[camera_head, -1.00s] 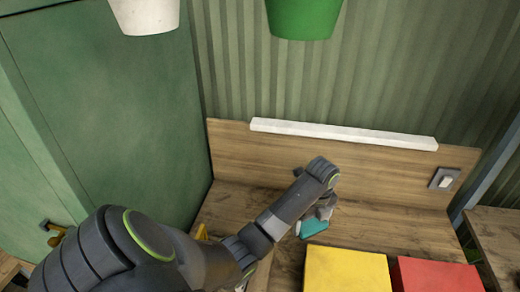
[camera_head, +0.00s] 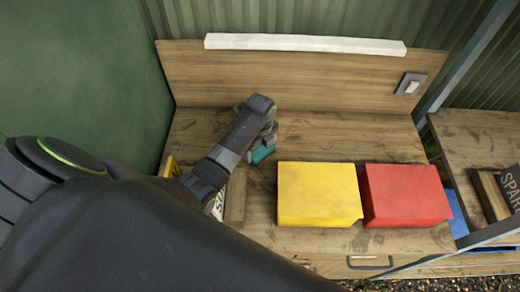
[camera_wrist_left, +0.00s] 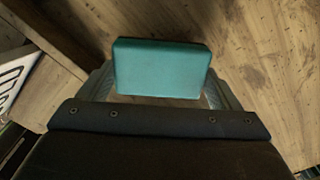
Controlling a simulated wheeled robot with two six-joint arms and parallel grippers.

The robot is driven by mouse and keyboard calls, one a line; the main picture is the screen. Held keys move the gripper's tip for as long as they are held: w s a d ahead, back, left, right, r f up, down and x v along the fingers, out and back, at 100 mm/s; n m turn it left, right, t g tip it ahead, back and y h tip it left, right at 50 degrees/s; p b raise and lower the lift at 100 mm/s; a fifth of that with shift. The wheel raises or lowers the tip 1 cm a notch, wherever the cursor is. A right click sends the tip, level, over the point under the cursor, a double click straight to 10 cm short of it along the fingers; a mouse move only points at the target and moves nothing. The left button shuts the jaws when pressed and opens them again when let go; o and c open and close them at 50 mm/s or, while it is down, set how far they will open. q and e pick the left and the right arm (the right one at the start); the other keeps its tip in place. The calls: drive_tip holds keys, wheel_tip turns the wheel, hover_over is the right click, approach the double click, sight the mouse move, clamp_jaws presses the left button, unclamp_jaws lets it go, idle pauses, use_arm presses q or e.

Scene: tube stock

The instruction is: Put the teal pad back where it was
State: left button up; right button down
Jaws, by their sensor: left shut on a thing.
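The teal pad (camera_head: 262,153) is a small block held at the end of my left arm, over the left part of the wooden worktop. In the left wrist view the teal pad (camera_wrist_left: 162,67) sits between the fingers of my left gripper (camera_wrist_left: 160,88), which is shut on it. In the head view my left gripper (camera_head: 266,140) is partly hidden by its own wrist. Whether the pad touches the worktop I cannot tell. My right gripper is not in view.
A yellow box (camera_head: 318,193) and a red box (camera_head: 405,195) stand to the right of the pad. A wooden back panel (camera_head: 300,82) with a switch (camera_head: 410,84) rises behind. A wooden strip (camera_head: 236,195) is near my left forearm. The worktop behind the boxes (camera_head: 350,135) is clear.

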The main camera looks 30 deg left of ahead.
sight(260, 150)
use_arm(q)
drive_tip(key=shift+f, duration=1.15)
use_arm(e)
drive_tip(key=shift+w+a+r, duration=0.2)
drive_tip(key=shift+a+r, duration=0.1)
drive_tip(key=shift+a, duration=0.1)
use_arm(q)
drive_tip(key=shift+f, duration=0.15)
drive_tip(key=o, duration=0.9)
drive_tip(key=shift+c, duration=0.2)
drive_tip(key=shift+r, duration=0.65)
wheel_tip(260, 150, up, 11)
drive_tip(key=b, duration=0.1)
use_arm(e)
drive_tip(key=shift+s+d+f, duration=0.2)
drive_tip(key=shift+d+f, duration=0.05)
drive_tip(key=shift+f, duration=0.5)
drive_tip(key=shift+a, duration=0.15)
